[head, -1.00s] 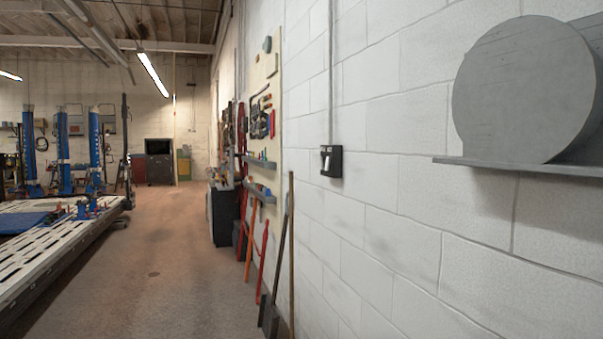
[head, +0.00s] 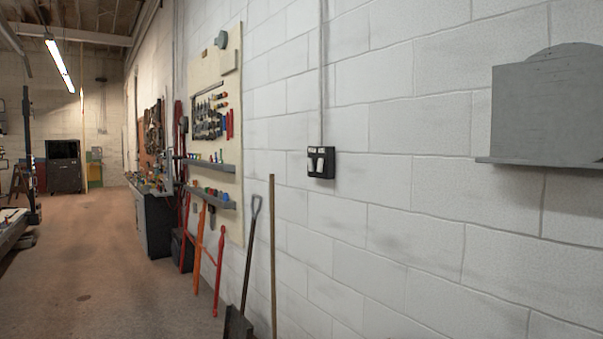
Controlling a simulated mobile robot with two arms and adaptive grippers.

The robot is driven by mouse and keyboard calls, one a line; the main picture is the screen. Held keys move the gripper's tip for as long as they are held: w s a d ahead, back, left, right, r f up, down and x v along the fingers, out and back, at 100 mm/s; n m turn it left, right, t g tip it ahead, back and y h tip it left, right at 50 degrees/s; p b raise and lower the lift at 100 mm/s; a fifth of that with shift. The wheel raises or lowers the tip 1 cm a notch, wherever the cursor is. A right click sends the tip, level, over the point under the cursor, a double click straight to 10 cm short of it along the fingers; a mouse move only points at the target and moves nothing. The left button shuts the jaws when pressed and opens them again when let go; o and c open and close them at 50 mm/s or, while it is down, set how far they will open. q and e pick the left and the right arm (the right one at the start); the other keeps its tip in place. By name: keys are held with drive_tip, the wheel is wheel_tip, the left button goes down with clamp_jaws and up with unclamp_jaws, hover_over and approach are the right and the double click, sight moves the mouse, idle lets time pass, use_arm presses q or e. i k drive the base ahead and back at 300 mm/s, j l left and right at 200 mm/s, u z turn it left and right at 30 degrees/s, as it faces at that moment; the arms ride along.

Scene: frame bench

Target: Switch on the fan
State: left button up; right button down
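A small black switch box (head: 321,162) with light rockers is fixed to the white block wall, a little right of the middle in the head view. A thin conduit runs up the wall from it. A grey boxy thing with a rounded part behind it (head: 546,106) sits on a wall shelf at the right; I cannot tell whether it is the fan. No other fan is clear in view. Neither of my grippers shows in the head view.
A shovel (head: 247,275) and a wooden pole (head: 273,255) lean against the wall below and left of the switch. A tool board (head: 215,120) and a dark cabinet (head: 153,222) stand further along. The grey shelf (head: 540,162) juts out at right. The floor (head: 90,290) at left is open.

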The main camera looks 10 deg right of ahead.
sight(320, 161)
drive_tip(key=i+j+z, duration=0.15)
drive_tip(key=i+j, duration=0.55)
drive_tip(key=i+j+z, duration=0.15)
drive_tip(key=i+j, duration=0.5)
drive_tip(key=j, duration=0.2)
drive_tip(key=i+j, duration=0.1)
drive_tip(key=i, duration=0.4)
drive_tip(key=i+j+z, duration=0.15)
drive_tip(key=i, duration=0.35)
drive_tip(key=i+j, duration=0.15)
drive_tip(key=i, duration=0.35)
drive_tip(key=i+l, duration=0.1)
drive_tip(key=i+l+z, duration=0.05)
